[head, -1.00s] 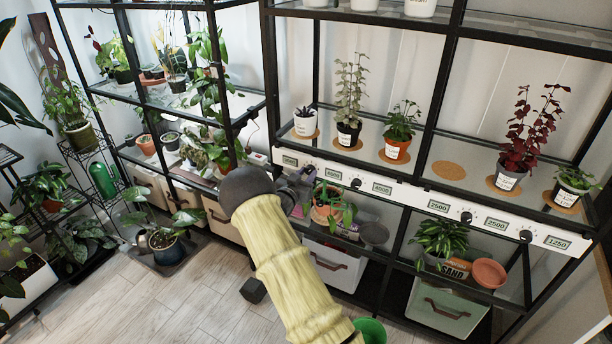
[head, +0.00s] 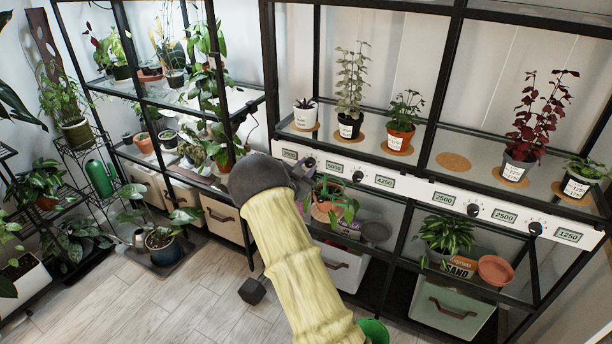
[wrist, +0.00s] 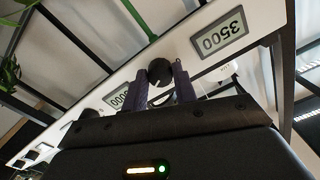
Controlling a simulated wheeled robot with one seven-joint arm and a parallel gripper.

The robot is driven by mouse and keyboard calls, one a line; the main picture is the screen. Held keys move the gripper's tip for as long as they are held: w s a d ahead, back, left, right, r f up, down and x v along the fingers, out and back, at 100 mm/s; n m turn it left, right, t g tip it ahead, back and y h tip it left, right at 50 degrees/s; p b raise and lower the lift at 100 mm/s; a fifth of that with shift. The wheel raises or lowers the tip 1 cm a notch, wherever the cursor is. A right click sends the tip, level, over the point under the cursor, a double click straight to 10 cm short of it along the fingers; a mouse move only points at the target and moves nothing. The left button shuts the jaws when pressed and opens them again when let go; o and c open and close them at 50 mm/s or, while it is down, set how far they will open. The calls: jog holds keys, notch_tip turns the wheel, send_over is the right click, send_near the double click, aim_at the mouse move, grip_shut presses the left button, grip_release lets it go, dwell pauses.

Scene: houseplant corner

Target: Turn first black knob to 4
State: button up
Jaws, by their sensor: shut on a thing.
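The first black knob (wrist: 160,72) is round and sits on the white panel strip. In the wrist view my gripper (wrist: 161,84) has one finger on each side of it, shut on it. The display (wrist: 219,37) beside this knob reads 3500, upside down in the wrist view. In the head view my gripper (head: 304,172) is at the left end of the strip (head: 410,190), and my arm hides part of that area. The knob's pointer mark and the scale number it points at cannot be made out.
Further right on the strip are a second black knob (head: 358,177), a third (head: 473,210) and a fourth (head: 535,228), with displays between. Potted plants stand on the glass shelf above. A terracotta-potted plant (head: 325,210) sits just below my gripper.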

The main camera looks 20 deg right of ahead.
jog(key=m+b, duration=0.2)
jog(key=b, duration=0.1)
jog(key=shift+f+m, duration=0.2)
jog(key=shift+m, duration=0.1)
jog(key=shift+r+m, duration=0.1)
jog(key=shift+m, duration=0.3)
jog(key=shift+b, duration=0.3)
jog(key=o, duration=1)
jog(key=shift+r, duration=0.1)
jog(key=shift+a, duration=0.1)
jog(key=v, duration=1.7)
jog(key=shift+s+a+p, duration=0.1)
jog(key=shift+s+p, duration=0.1)
jog(key=shift+p, duration=0.2)
